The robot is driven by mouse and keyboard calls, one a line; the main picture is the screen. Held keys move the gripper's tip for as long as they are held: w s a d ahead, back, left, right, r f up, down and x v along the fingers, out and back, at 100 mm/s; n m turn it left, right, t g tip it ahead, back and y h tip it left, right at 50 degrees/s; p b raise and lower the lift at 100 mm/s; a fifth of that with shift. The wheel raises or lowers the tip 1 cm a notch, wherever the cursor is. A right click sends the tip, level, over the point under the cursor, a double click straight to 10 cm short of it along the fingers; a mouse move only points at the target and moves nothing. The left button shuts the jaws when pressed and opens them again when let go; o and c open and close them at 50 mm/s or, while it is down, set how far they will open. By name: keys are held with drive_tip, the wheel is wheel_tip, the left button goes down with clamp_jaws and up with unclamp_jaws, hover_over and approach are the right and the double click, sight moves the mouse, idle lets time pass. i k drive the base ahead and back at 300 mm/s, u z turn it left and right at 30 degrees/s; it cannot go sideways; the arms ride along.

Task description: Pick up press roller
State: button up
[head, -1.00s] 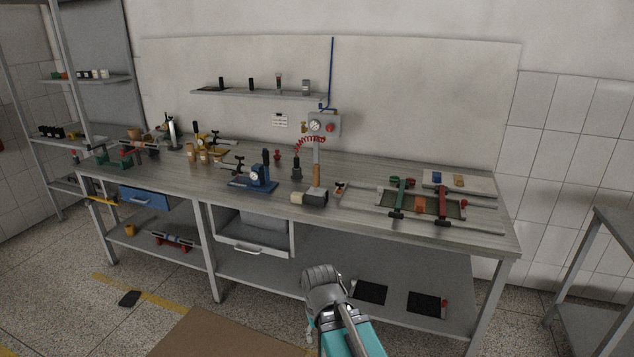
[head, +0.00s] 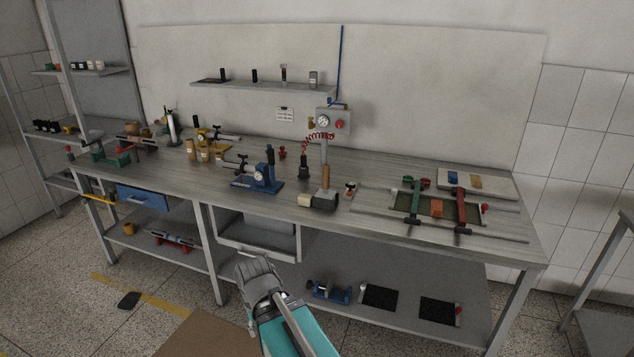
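I cannot tell for certain which tool is the press roller. One candidate is a dark-headed tool (head: 322,202) with a pale cylindrical end and an upright wooden handle, near the front edge of the workbench (head: 400,225). My gripper (head: 255,268) is in front of the bench at bottom centre, below the open drawer and apart from the tools. It shows from behind, so its fingertips are hidden and I see nothing held.
A blue clamp-like device (head: 258,180) stands mid-bench; a frame with red and green bars (head: 436,207) lies at right. An open grey drawer (head: 258,245) juts out below the top. The lower shelf holds a blue device (head: 330,292) and dark pads (head: 380,297). The floor in front is mostly clear.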

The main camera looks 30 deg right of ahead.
sight(324, 192)
drive_tip(key=z, duration=0.25)
drive_tip(key=i, duration=1.1)
drive_tip(key=z, duration=0.8)
